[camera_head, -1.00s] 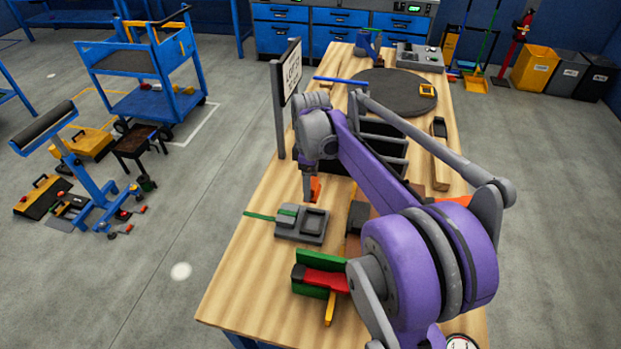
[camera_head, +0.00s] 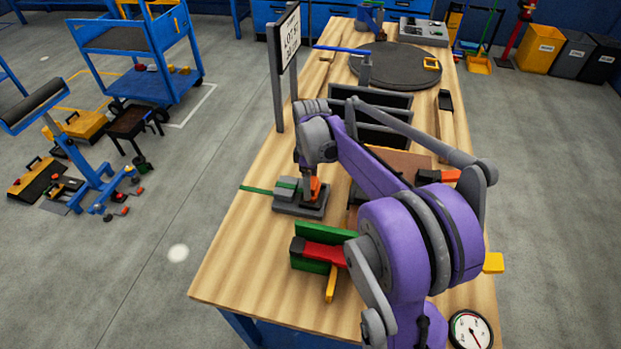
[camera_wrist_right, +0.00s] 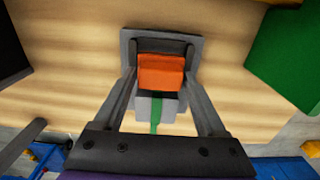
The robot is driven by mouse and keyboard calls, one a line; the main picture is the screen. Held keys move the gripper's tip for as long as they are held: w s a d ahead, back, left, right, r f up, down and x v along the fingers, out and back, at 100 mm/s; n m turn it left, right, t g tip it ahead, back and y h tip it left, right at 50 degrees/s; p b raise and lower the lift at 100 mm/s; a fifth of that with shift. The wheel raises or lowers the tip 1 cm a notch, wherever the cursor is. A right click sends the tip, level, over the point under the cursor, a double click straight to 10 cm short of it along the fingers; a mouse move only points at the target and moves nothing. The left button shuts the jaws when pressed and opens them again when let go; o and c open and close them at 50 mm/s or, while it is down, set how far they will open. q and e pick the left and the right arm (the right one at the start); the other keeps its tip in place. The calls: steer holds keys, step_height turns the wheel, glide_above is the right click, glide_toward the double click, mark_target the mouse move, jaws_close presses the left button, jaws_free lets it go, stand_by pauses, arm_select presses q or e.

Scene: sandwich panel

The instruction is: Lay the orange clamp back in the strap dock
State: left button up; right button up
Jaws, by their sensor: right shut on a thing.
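The orange clamp (camera_head: 316,189) is in my right gripper (camera_head: 311,192), which is shut on it. In the right wrist view the orange clamp (camera_wrist_right: 161,73) lies between the two fingers, over the dark recess of the strap dock (camera_wrist_right: 205,48). In the head view the strap dock (camera_head: 300,211) is a grey base on the table, with a grey block and a green strap (camera_head: 258,189) at its left. The clamp is low at the dock's right part; I cannot tell if it touches the recess floor. My left gripper is not in view.
A green block with a red-handled tool (camera_head: 322,252) stands in front of the dock. Black bins (camera_head: 378,130) stand behind it, and a sign (camera_head: 289,42) stands on the table's left side. The wooden table (camera_head: 240,255) is clear at front left.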

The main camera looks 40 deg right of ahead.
steer(key=shift+f, duration=0.55)
steer(key=o, duration=1.3)
steer(key=shift+o, duration=0.2)
steer(key=shift+r, duration=0.1)
step_height(320, 180, up, 11)
steer(key=shift+f, duration=0.15)
